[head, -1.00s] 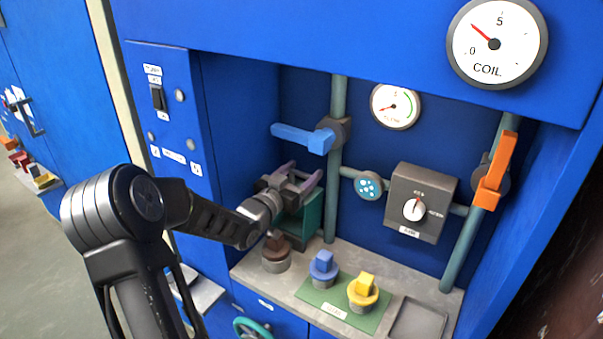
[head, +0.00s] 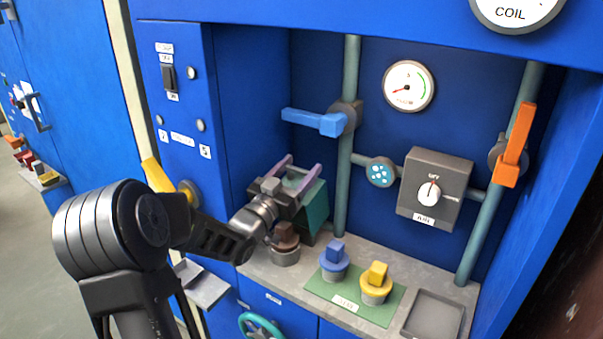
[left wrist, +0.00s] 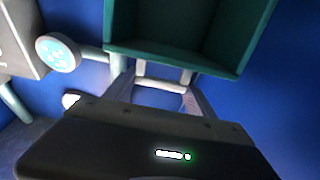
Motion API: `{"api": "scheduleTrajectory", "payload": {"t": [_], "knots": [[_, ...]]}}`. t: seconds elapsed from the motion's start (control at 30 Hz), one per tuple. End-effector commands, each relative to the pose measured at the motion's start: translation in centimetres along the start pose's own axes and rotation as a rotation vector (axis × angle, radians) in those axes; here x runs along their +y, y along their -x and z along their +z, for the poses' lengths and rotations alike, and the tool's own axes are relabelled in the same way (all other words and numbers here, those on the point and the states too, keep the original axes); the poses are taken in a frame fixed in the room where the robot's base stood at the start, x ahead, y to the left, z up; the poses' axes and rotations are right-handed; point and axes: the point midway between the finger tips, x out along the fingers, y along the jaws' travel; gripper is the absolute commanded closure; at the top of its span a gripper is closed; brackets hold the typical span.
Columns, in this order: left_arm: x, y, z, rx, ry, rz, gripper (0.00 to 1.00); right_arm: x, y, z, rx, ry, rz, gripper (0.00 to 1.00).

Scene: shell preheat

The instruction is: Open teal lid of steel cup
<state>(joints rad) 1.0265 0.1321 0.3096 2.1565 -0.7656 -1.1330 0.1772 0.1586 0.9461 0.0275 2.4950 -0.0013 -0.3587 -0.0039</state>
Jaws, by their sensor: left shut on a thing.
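A teal box-like piece, which I take for the teal lid (head: 316,208), is tilted at the left of the blue recess. In the left wrist view its open, dark hollow side (left wrist: 185,30) shows, with a pale bar (left wrist: 160,84) below its edge. My left gripper (head: 302,168) is at the upper left of the teal piece; in the left wrist view its fingers (left wrist: 157,82) are on either side of the pale bar, shut on it. No steel cup under the teal piece can be made out. My right gripper is not in view.
On the grey shelf stand steel-sided pots with brown (head: 285,236), blue (head: 334,254) and yellow (head: 377,278) tops. A blue lever (head: 314,121) projects above the gripper. A grey knob box (head: 434,188) and an orange lever (head: 514,143) are at right.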

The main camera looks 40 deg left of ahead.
Motion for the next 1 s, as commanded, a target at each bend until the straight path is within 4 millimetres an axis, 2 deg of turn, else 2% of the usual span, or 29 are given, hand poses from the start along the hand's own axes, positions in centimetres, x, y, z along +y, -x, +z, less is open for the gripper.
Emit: {"api": "scheduleTrajectory", "payload": {"t": [0.1,0.13,0.2,0.4,0.77,1.0], "knots": [[0.0,0.0,0.1,-0.002,0.001,0.001,1.0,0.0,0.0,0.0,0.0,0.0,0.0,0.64],[0.0,0.0,0.1,-0.002,0.001,0.001,0.36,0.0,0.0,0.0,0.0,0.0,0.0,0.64],[0.0,0.0,0.1,-0.003,0.001,0.001,0.3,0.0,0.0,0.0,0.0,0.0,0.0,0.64],[0.0,0.0,0.1,-0.002,0.001,0.001,0.15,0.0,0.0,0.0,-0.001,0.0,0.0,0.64],[0.0,0.5,0.1,-0.003,-0.001,0.0,0.15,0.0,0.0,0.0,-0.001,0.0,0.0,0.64],[-0.1,3.9,0.1,-0.004,-0.001,-0.001,0.15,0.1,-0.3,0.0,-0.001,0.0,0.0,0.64]]}}
